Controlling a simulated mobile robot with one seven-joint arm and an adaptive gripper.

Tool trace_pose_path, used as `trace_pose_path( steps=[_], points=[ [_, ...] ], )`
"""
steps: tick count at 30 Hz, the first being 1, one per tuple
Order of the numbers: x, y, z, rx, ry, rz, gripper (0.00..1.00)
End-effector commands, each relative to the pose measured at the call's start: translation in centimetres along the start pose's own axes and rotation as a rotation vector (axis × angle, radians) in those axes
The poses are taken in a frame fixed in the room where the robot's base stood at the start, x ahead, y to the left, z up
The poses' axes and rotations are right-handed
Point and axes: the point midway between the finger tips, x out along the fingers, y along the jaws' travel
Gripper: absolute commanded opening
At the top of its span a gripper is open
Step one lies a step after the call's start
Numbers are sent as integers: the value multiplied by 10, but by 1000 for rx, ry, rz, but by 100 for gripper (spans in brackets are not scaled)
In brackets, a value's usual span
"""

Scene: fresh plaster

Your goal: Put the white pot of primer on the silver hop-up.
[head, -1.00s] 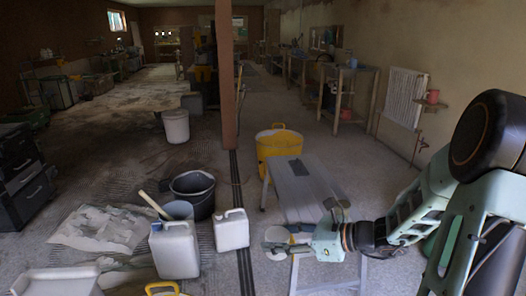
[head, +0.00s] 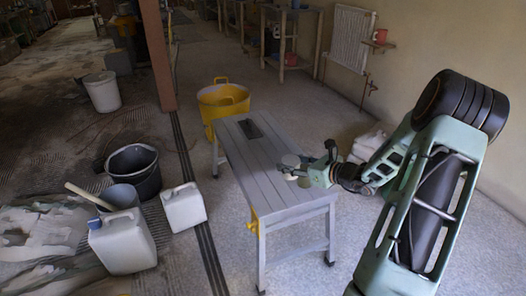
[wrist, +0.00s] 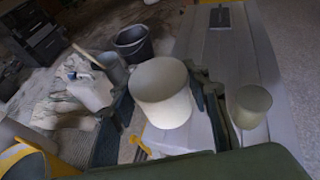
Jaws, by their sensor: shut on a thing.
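The white pot of primer (wrist: 160,92) is between the fingers of my gripper (wrist: 168,100) in the wrist view. It also shows as a small pale pot (head: 290,161) in the head view, at the tip of my gripper (head: 308,170). The silver hop-up (head: 262,170) is a grey slatted bench with a dark slot in its top. The held pot appears over its near right part; whether it touches the top I cannot tell. A second, beige pot (wrist: 250,106) appears on the hop-up right of my gripper in the wrist view.
A yellow tub (head: 222,104) stands behind the hop-up. Left of it are a dark bucket (head: 134,172), white jerrycans (head: 184,207) and a grey bucket with a stick (head: 119,198). A yellow object (head: 252,223) is at the hop-up's near leg.

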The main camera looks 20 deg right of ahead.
Motion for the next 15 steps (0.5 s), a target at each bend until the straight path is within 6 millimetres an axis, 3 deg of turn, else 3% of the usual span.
trace_pose_path(
  steps=[1,3,6,11,15],
  points=[
    [-1,-22,-16,26,3,-48,15],
    [-3,-46,-32,51,9,-103,15],
    [-6,-68,-48,77,17,-156,15],
    [-1,-80,-61,94,24,-190,15],
    [28,-70,-65,96,24,-188,15]
  ],
)
